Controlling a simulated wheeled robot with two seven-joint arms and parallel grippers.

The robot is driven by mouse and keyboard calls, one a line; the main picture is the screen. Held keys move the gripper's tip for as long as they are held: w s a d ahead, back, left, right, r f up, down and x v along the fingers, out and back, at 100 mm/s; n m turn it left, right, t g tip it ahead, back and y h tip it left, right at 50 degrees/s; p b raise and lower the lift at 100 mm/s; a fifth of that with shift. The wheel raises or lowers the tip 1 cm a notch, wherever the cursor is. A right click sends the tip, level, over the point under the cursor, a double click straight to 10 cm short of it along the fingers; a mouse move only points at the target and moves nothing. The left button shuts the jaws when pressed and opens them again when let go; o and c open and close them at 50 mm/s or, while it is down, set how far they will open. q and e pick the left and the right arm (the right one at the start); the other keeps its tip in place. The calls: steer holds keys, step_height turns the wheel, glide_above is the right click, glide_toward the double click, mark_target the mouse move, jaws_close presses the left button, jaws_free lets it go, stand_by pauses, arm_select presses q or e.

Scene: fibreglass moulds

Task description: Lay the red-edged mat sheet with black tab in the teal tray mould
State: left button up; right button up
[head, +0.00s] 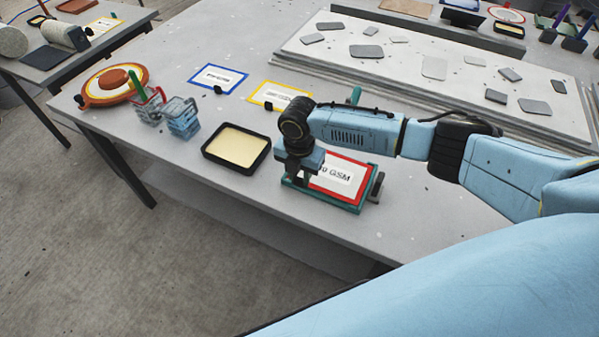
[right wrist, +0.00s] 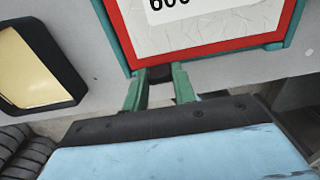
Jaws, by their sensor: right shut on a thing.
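The red-edged mat sheet (head: 348,176) lies within the outline of the teal tray mould (head: 335,202), its white label facing up. In the right wrist view the sheet (right wrist: 240,45) has teal rim (right wrist: 113,30) along both sides. I cannot tell whether it rests on the mould's floor or is just above it. My right gripper (head: 300,178) is at the sheet's left end, pointing down. In the right wrist view its fingers (right wrist: 160,88) are shut on the black tab (right wrist: 160,73). My left gripper is out of view.
A black-rimmed tray (head: 236,148) with cream filling stands left of the mould. Blue-edged (head: 218,78) and yellow-edged (head: 270,95) sheets lie behind. Baskets (head: 180,118) and a round orange mould (head: 113,83) are at the left. The table's front edge is close to the mould.

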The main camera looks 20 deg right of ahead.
steer(key=shift+f, duration=0.25)
stand_by(0.5)
steer(key=o, duration=1.1)
steer(key=shift+c, duration=0.2)
steer(key=shift+r, duration=0.1)
step_height(320, 180, up, 13)
steer(key=p, duration=0.1)
steer(key=shift+r, duration=0.15)
steer(key=shift+a, duration=0.1)
